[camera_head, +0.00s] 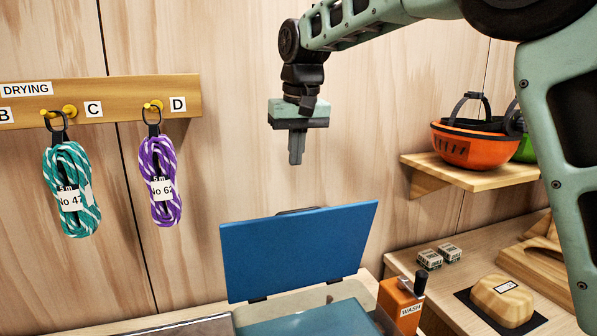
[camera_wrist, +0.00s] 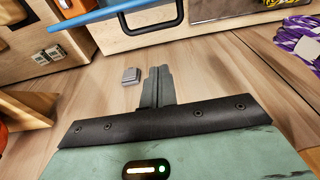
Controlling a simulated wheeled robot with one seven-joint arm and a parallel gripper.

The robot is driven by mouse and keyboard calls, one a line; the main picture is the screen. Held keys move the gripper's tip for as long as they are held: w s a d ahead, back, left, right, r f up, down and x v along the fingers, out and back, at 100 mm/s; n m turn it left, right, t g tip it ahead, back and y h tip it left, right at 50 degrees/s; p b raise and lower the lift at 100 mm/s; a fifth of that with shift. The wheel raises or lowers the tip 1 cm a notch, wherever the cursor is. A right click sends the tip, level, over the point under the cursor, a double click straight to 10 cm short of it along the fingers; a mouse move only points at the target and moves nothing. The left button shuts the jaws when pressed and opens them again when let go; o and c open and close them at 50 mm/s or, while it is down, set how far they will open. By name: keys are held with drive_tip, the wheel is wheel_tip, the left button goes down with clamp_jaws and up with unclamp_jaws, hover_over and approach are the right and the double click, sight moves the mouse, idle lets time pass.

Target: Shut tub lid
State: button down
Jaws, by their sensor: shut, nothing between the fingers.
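The tub lid (camera_head: 298,250) is a flat blue panel. It stands raised and tilted back on its hinges at the rear of the tub. The tub (camera_head: 310,318) is at the bottom of the head view, with blue-green contents or water showing and its front cut off by the frame. My gripper (camera_head: 296,158) is shut and empty, pointing down above and behind the lid's top edge, apart from it. In the wrist view the shut fingers (camera_wrist: 157,88) point toward the counter, and the blue lid's edge (camera_wrist: 95,17) crosses the top.
An orange box marked WASH (camera_head: 400,303) with a dark handle stands right of the tub. Rope coils (camera_head: 66,188) and (camera_head: 160,192) hang from a peg rail at left. A shelf with an orange helmet (camera_head: 465,143) is at right. A wooden wall stands behind.

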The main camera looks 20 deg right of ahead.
wheel_tip(320, 180, down, 10)
drive_tip(key=d+p, duration=0.1)
drive_tip(key=p, duration=0.4)
idle(0.4)
drive_tip(key=shift+w+d+r, duration=0.1)
